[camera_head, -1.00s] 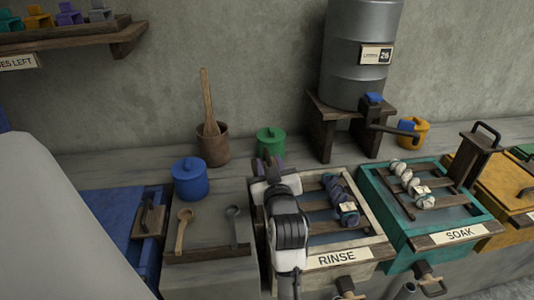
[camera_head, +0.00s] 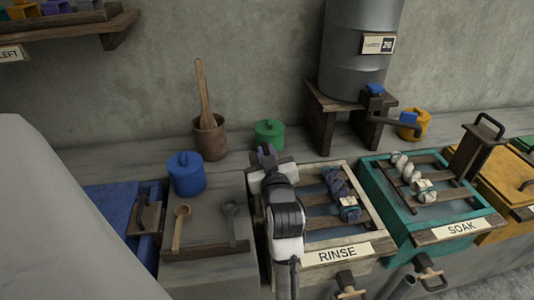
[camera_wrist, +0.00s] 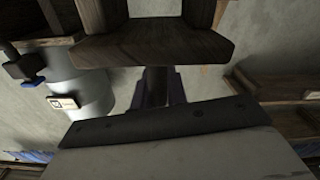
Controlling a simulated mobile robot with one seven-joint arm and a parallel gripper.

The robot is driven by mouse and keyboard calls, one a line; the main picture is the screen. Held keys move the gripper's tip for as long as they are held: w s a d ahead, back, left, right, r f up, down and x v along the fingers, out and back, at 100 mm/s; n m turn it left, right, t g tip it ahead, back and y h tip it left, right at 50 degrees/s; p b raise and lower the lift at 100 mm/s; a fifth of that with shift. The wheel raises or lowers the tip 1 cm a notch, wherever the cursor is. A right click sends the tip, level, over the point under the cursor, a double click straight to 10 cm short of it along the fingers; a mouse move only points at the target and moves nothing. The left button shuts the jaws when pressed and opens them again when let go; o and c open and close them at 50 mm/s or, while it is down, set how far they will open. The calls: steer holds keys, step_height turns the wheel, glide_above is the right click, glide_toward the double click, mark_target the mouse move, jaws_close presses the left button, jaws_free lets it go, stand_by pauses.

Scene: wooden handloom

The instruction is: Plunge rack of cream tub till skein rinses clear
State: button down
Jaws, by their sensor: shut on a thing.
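The cream tub (camera_head: 375,222) with the RINSE label stands in front of my body in the head view. Its wooden rack (camera_head: 330,210) has dark slats over bluish water. A dark purple-blue skein (camera_head: 338,186) with a pale tag lies across the slats. My gripper (camera_head: 267,156) is at the tub's left end, with my arm covering that side. In the wrist view my gripper (camera_wrist: 160,88) is shut on a dark wooden part, seemingly the rack's handle; a dark wooden board (camera_wrist: 150,45) spans just beyond the fingers. The grip itself is hidden in the head view.
A teal SOAK tub (camera_head: 389,222) with a white skein stands close on the right, an orange tub (camera_head: 490,190) beyond. A grey barrel (camera_head: 357,60) with a tap stands behind. Blue (camera_head: 187,173) and green (camera_head: 269,134) pots and a mortar (camera_head: 209,140) are to the left and behind.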

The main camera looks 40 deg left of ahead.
steer(key=shift+w+d+r+p, duration=0.1)
steer(key=shift+r+p, duration=1.05)
steer(key=shift+r, duration=0.6)
steer(key=c, duration=1.5)
jaws_free()
steer(key=shift+o, duration=0.2)
steer(key=shift+f, duration=0.15)
